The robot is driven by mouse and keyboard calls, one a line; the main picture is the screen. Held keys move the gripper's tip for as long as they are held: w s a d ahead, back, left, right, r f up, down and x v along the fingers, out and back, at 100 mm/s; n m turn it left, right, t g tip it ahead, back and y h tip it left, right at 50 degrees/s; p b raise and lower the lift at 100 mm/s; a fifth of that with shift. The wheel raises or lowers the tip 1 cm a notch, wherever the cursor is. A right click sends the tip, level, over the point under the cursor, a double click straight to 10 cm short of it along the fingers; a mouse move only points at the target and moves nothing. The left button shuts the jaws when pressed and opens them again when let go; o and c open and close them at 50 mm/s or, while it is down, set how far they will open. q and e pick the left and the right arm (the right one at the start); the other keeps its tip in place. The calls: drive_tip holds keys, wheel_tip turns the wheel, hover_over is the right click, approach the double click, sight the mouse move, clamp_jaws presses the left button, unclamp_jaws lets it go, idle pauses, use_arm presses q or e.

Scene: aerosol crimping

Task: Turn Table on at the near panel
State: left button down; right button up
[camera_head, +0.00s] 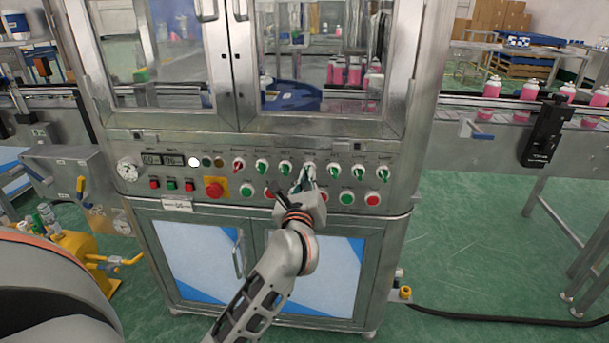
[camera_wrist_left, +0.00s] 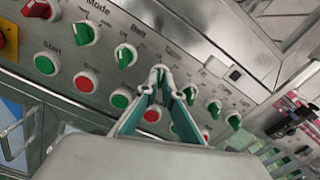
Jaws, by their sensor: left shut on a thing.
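The near panel (camera_head: 222,150) is a steel control face with a row of rotary selector knobs above a row of push buttons. My left gripper (camera_head: 307,176) is at the panel, its fingers closed around one selector knob (camera_wrist_left: 158,71), the one just right of the green knob labelled Belt (camera_wrist_left: 125,55). Its two fingertips (camera_wrist_left: 157,87) pinch the handle from both sides in the wrist view. The label above the held knob is too small and blurred to read, and the fingers partly hide the knob. My right gripper is not in view.
Other green selector knobs (camera_wrist_left: 190,94) sit close on both sides. Green and red push buttons (camera_wrist_left: 121,98) lie just below. A red emergency stop (camera_head: 215,188) is further left. Glass doors (camera_head: 325,60) are above the panel, and a conveyor with pink cans (camera_head: 491,88) is at right.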

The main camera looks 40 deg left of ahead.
use_arm(q)
drive_tip(key=shift+m+p, duration=4.7)
drive_tip(key=shift+m, duration=0.3)
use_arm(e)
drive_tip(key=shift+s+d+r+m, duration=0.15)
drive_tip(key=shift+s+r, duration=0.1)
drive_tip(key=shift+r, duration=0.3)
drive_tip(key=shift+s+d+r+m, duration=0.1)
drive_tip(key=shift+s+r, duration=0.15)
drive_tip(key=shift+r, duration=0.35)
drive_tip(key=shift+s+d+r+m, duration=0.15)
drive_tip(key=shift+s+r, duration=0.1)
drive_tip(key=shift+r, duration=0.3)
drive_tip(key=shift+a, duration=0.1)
use_arm(q)
drive_tip(key=shift+f, duration=0.15)
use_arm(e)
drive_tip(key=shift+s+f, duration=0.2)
